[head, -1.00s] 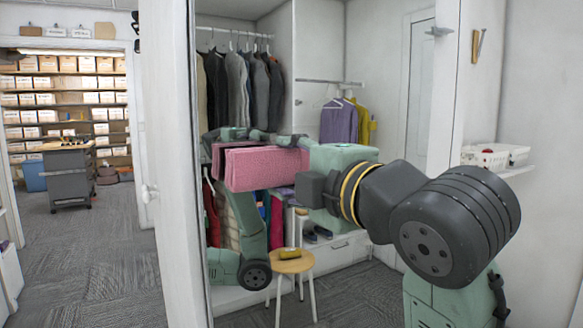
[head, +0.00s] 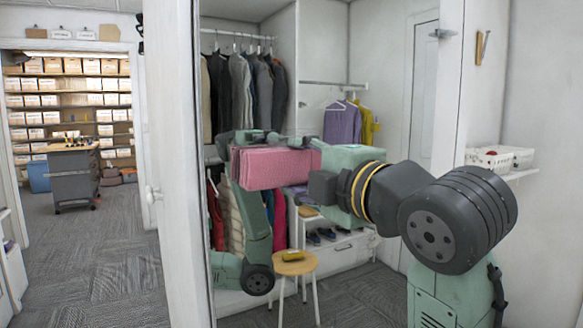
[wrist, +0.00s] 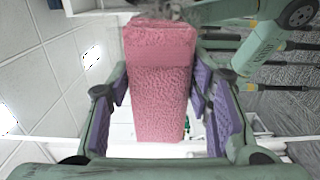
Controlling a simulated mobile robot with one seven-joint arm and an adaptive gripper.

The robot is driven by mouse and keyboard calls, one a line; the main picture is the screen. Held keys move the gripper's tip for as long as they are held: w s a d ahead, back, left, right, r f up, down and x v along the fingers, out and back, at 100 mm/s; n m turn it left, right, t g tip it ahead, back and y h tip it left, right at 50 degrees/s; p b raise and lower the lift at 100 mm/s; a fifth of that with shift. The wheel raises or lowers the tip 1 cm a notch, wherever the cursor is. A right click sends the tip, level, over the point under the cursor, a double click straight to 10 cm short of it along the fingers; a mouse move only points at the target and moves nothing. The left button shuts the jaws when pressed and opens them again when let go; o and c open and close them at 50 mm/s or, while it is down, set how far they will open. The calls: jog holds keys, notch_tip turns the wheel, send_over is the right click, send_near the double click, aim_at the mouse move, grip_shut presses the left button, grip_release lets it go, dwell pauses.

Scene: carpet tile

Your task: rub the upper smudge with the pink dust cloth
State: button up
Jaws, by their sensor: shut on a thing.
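The pink dust cloth (head: 270,168) is a folded, fuzzy block held out in front of my arm, left of centre in the head view. In the wrist view the cloth (wrist: 160,100) fills the middle between my purple finger pads. My gripper (wrist: 160,84) is shut on it. A large reflective pane (head: 300,75) stands before me and mirrors my arm and base. The cloth's far end is close against its own reflection; I cannot tell whether it touches. I cannot make out the upper smudge; the cloth and arm cover part of the pane.
A white door edge (head: 172,200) with a knob stands left of the pane. A shelf with white baskets (head: 498,158) is at the right. Hanging clothes (head: 240,90) and a small round stool (head: 295,264) show in the pane area. Carpet (head: 100,250) at the left is open.

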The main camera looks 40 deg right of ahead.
jog(key=s+d, duration=0.2)
jog(key=d, duration=0.7)
jog(key=shift+w+a+b, duration=0.35)
jog(key=shift+w+a, duration=0.05)
jog(key=shift+a, duration=1.35)
jog(key=shift+w+a+b, duration=0.3)
jog(key=shift+w+a, duration=0.15)
jog(key=shift+a, duration=1.35)
jog(key=shift+w+a+b, duration=0.35)
jog(key=shift+w+a, duration=0.05)
jog(key=shift+a, duration=1.55)
jog(key=shift+w+r, duration=0.1)
jog(key=shift+r, duration=0.25)
jog(key=s+d+p, duration=0.2)
jog(key=s+d, duration=0.1)
jog(key=d, duration=0.8)
jog(key=shift+w+a+b, duration=0.45)
jog(key=shift+w+a, duration=0.05)
jog(key=shift+a, duration=1.35)
jog(key=shift+w+a+b, duration=0.45)
jog(key=shift+a+b, duration=0.05)
jog(key=shift+a, duration=1.3)
jog(key=shift+w+a+b, duration=0.45)
jog(key=shift+w+a, duration=0.05)
jog(key=shift+a, duration=1.35)
